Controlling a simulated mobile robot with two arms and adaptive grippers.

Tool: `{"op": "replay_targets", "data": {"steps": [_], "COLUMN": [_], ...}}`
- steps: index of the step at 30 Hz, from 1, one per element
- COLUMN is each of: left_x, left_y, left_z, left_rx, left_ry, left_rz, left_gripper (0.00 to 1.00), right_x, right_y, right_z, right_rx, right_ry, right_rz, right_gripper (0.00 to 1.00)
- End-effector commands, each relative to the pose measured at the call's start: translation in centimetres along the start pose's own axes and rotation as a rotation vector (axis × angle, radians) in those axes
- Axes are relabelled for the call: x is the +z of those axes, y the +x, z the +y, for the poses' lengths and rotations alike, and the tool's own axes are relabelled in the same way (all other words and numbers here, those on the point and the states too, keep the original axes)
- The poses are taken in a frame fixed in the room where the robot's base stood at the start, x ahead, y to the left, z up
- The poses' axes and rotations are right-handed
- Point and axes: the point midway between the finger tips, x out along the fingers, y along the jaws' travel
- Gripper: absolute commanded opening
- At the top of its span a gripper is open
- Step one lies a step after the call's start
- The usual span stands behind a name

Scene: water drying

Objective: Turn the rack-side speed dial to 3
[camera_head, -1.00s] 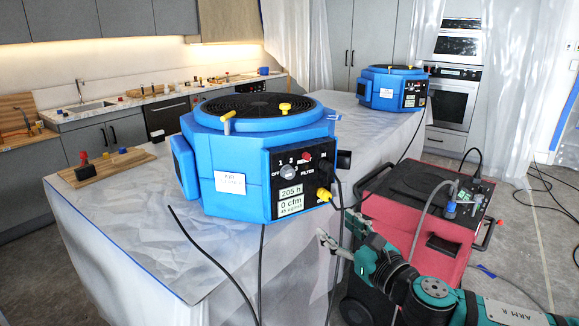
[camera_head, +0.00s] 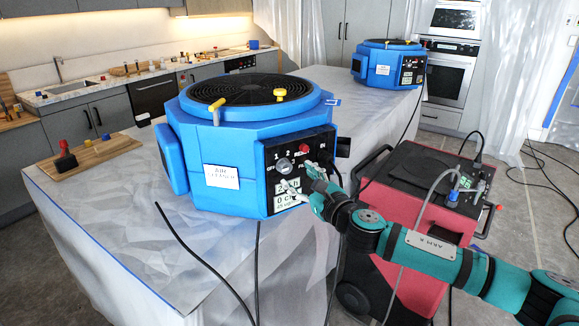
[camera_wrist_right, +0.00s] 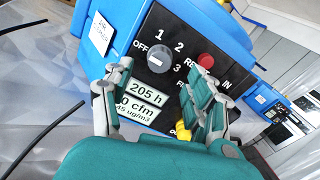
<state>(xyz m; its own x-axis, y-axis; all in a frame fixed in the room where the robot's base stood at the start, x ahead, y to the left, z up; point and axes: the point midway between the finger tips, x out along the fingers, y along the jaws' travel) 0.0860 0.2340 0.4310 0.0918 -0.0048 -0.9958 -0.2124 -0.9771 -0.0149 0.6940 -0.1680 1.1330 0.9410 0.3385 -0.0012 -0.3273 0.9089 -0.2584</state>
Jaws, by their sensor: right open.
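The near blue air scrubber (camera_head: 235,150) stands on the covered table with its black control panel facing my right arm. Its grey speed dial (camera_head: 283,165) is on the panel among the marks OFF, 1, 2 and 3. In the right wrist view the dial (camera_wrist_right: 158,59) shows whole, with a pale pointer line I cannot read surely. My right gripper (camera_head: 305,185) is open and empty in front of the panel's lower part. In the wrist view its fingers (camera_wrist_right: 162,70) stand apart, either side of the dial in the picture, not visibly touching it. My left gripper is out of view.
A red knob (camera_wrist_right: 206,61) and a yellow plug (camera_wrist_right: 183,131) are near the right finger. A second blue scrubber (camera_head: 388,65) stands farther back. A red machine (camera_head: 415,185) with cables stands right of the table. A wooden board (camera_head: 90,155) lies at left.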

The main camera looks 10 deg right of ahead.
Motion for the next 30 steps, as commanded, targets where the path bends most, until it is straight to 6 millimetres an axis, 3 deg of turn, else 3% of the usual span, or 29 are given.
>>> {"op": "replay_targets", "data": {"steps": [3, 9, 20, 30], "left_x": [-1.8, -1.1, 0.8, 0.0], "left_y": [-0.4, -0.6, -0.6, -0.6], "left_z": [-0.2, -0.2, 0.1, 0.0], "left_rx": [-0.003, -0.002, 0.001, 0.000], "left_ry": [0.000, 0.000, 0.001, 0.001], "left_rz": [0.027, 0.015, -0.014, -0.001], "left_gripper": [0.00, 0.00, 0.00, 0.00], "right_x": [0.2, 0.1, 0.0, 0.0], "right_y": [2.3, 4.5, 5.1, 5.1], "right_z": [0.0, 0.0, 0.0, 0.0], "right_rx": [-0.001, 0.000, 0.000, 0.000], "right_ry": [0.000, 0.000, 0.000, 0.000], "right_rz": [-0.001, -0.001, -0.001, 0.000], "right_gripper": [0.57, 0.57, 0.57, 0.16]}}
